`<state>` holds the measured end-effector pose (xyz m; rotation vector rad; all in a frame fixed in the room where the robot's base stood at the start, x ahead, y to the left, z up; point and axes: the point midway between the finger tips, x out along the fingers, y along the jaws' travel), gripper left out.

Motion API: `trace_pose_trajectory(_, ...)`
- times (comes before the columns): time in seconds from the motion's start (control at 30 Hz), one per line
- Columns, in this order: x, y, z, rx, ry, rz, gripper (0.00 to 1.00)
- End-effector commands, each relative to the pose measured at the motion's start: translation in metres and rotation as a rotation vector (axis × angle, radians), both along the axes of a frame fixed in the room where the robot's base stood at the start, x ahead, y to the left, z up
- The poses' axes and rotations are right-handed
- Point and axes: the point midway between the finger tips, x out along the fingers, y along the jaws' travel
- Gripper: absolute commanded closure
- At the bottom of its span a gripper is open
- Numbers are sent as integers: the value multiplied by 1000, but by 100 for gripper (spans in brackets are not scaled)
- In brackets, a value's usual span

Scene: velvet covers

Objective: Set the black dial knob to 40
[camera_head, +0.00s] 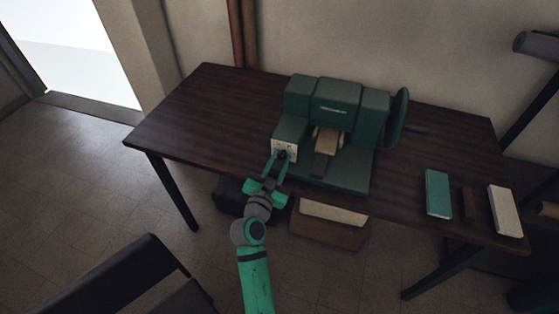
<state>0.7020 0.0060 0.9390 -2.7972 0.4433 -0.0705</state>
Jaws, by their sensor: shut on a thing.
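The black dial knob (283,155) is on a pale plate (290,146) at the front left of a green machine (322,100). My gripper (281,159) is at the plate, with its two fingers either side of the knob and shut on it. The fingers hide part of the knob. The dial's markings and the number it points to are too small to read.
The machine stands on a dark wooden table (190,111) and has a round green wheel (397,117) on its right. A teal block (438,193), a dark brown block (467,204) and a cream block (504,210) lie at the right. Boxes (328,234) stand below the front edge. The table's left is clear.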

Motion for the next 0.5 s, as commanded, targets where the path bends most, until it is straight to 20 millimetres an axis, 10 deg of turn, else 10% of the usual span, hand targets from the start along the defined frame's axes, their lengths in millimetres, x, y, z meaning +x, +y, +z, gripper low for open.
trace_pose_trajectory(0.5, 0, 1, -1, 54, -16, 2, 98)
